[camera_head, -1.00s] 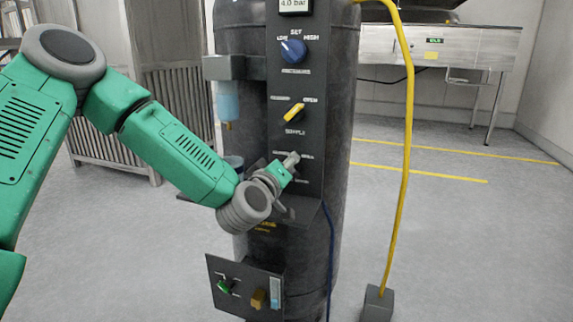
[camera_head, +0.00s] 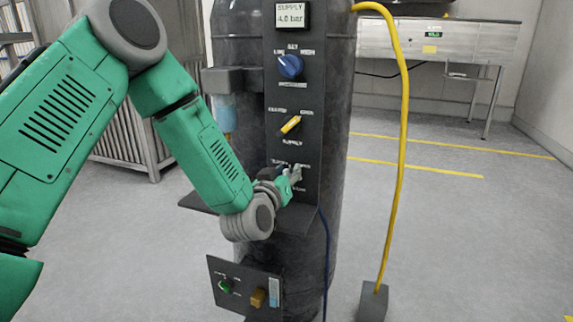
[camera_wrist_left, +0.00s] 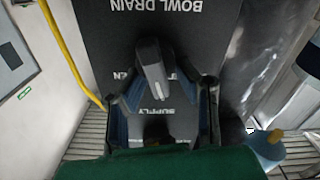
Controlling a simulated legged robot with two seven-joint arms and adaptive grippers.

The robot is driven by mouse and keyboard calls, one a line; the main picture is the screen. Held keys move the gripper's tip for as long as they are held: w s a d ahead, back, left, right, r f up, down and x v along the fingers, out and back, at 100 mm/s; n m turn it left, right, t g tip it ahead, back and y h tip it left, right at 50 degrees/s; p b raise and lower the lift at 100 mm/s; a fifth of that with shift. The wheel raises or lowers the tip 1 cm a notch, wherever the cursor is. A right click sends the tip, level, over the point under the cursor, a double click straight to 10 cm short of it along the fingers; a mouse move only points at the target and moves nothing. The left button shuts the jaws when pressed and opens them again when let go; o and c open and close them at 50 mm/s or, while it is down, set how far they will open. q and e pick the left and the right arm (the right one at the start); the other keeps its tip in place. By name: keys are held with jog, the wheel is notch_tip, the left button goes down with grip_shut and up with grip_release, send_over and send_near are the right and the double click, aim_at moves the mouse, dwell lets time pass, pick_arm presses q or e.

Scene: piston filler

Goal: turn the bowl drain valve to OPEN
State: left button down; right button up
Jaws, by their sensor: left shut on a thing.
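The lever stands nearly upright in that view. Part of the word OPEN shows to its left; the lettering on the right is mostly hidden. My left gripper (camera_wrist_left: 158,88) is shut on this knob, with a dark blue finger on each side. In the head view, my left gripper (camera_head: 291,176) is at the lower panel and mostly covers the valve. My right gripper is not in view.
Above are the yellow supply valve (camera_head: 290,126) and a blue regulator knob (camera_head: 290,67). A small shelf (camera_head: 197,203) sticks out beside my wrist. A lower box (camera_head: 243,285) carries a green knob. A yellow hose (camera_head: 402,160) hangs at the right.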

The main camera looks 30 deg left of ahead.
pick_arm(q)
jog(key=m+p, duration=0.1)
jog(key=m, duration=0.1)
jog(key=d+m+p, duration=0.1)
jog(key=m+p, duration=0.1)
jog(key=m, duration=0.1)
jog(key=shift+w+r+m, duration=0.15)
jog(key=shift+r+m, duration=0.05)
jog(key=shift+m, duration=0.1)
jog(key=m, duration=0.1)
jog(key=m+p, duration=0.1)
jog(key=m, duration=0.1)
jog(key=shift+d+f, duration=0.15)
jog(key=shift+d, duration=0.05)
jog(key=shift+d+f+m, duration=0.15)
jog(key=shift+f+m, duration=0.05)
jog(key=shift+m, duration=1.2)
jog(key=shift+f+m, duration=0.1)
jog(key=shift+m, duration=0.2)
jog(key=c, duration=1.3)
grip_release()
jog(key=shift+w, duration=0.1)
